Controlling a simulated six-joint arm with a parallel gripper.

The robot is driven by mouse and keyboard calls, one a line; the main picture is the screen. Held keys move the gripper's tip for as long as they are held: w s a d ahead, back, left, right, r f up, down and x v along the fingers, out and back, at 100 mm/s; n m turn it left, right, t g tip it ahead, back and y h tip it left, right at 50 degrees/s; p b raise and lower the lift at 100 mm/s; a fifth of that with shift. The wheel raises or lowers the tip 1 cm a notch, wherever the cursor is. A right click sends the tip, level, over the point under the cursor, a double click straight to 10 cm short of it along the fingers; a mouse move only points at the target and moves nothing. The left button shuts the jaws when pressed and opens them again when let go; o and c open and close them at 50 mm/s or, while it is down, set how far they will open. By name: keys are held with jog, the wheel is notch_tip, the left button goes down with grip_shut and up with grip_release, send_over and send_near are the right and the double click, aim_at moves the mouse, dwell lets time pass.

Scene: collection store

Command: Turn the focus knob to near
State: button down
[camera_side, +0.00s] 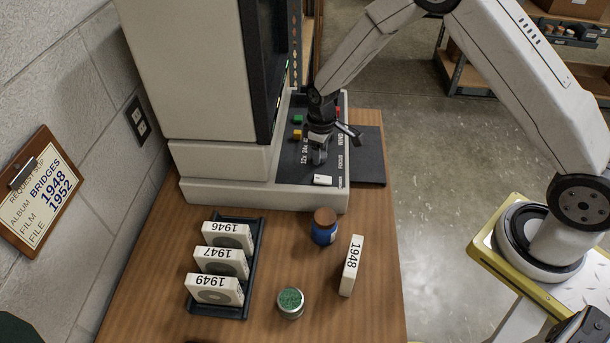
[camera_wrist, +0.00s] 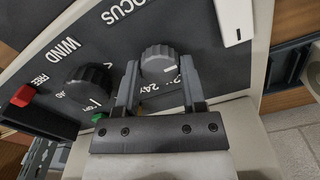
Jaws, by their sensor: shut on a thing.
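The focus knob (camera_wrist: 158,62) is a grey ribbed knob with a white pointer line, beside the FOCUS lettering on the reader's dark control panel (camera_wrist: 205,45). In the wrist view my gripper (camera_wrist: 160,82) has one finger on each side of it and is shut on it. In the side view my gripper (camera_side: 319,152) is down on the panel and hides the knob. I cannot read any near or far marking by the knob.
A dark wind knob (camera_wrist: 90,86) and a red button (camera_wrist: 22,96) sit close left in the wrist view. A white switch (camera_side: 322,180) is in front. A blue jar (camera_side: 325,232), green-topped tin (camera_side: 290,303), 1948 box (camera_side: 351,265) and a rack (camera_side: 232,310) of boxes stand on the table.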

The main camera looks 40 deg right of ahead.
jog(key=shift+n, duration=0.6)
jog(key=shift+c, duration=0.9)
grip_release()
jog(key=shift+r, duration=0.1)
jog(key=shift+r, duration=3.85)
jog(key=shift+s, duration=0.1)
